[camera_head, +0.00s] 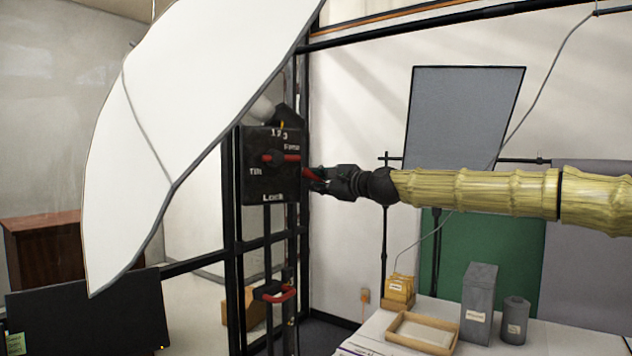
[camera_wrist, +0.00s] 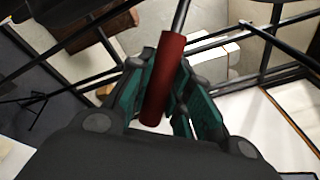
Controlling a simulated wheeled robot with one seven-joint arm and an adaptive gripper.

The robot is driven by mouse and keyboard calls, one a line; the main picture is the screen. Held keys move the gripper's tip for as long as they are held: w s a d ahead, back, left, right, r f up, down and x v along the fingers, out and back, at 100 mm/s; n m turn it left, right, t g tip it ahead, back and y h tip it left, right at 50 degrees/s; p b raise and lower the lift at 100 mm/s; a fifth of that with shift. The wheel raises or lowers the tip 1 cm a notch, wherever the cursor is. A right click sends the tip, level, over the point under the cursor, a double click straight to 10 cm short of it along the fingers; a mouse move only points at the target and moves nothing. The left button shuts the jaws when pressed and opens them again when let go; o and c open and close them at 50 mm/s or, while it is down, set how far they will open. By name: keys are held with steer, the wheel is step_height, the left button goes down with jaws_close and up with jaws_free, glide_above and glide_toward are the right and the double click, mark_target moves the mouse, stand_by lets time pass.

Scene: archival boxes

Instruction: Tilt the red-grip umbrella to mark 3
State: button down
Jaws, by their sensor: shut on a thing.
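The white umbrella (camera_head: 190,110) stands tilted at the upper left in the head view. Beside it is a black plate (camera_head: 258,187) marked "Tilt", "Lock" and 1, 2, 3, with a small pointer near the 3. A red grip (camera_head: 285,158) sticks out to the right from the plate. My gripper (camera_head: 314,176) is at the outer end of this grip. In the wrist view my gripper (camera_wrist: 160,100) is shut on the red grip (camera_wrist: 163,75), with the teal fingers on both sides. Exact pointer alignment is too small to tell.
A second red handle (camera_head: 276,292) sits lower on the black stand. A table at the lower right holds a wooden tray (camera_head: 422,333), a grey box (camera_head: 479,300) and a grey canister (camera_head: 514,320). A dark screen (camera_head: 90,310) stands at the lower left. Black frame bars surround the plate.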

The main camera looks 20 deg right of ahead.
steer(key=shift+a+f+m+b, duration=0.15)
steer(key=shift+f+m+b, duration=0.1)
steer(key=shift+f+b, duration=0.4)
steer(key=shift+a+f+m+b, duration=0.15)
steer(key=shift+f+m+b, duration=0.15)
steer(key=shift+b, duration=0.5)
steer(key=f+m+b, duration=0.1)
steer(key=b, duration=0.1)
steer(key=a+m+t+b, duration=0.1)
steer(key=b, duration=0.1)
steer(key=shift+s+a+f, duration=0.15)
steer(key=shift+a+f, duration=0.1)
steer(key=shift+f, duration=0.1)
steer(key=c, duration=1.3)
jaws_free()
steer(key=v, duration=1.2)
